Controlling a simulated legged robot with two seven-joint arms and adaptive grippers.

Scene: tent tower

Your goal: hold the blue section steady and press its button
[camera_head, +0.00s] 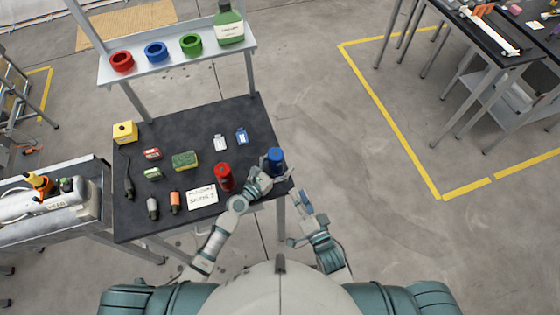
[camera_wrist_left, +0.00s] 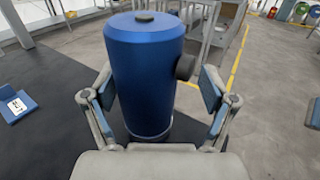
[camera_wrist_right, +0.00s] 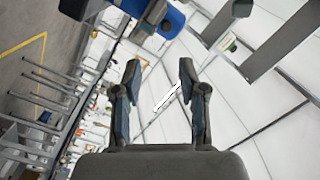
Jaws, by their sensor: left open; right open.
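The blue section (camera_head: 275,158) is an upright blue cylinder near the right edge of the dark table. In the left wrist view the blue section (camera_wrist_left: 145,75) stands between the spread fingers of my left gripper (camera_wrist_left: 160,95), with gaps at the sides. A dark round button (camera_wrist_left: 185,67) sticks out of its right side there; a small dark cap is on its top. My right gripper (camera_head: 299,218) is open and empty, off the table's right edge, lower than the section. In the right wrist view the blue section (camera_wrist_right: 172,22) shows at the top, partly hidden by my left gripper.
A red cylinder (camera_head: 224,177) stands just left of my left gripper. A white label card (camera_head: 202,197), a green sponge-like block (camera_head: 185,160) and small items lie further left. A shelf (camera_head: 175,66) with coloured rings and a green bottle stands behind. Floor right of the table is clear.

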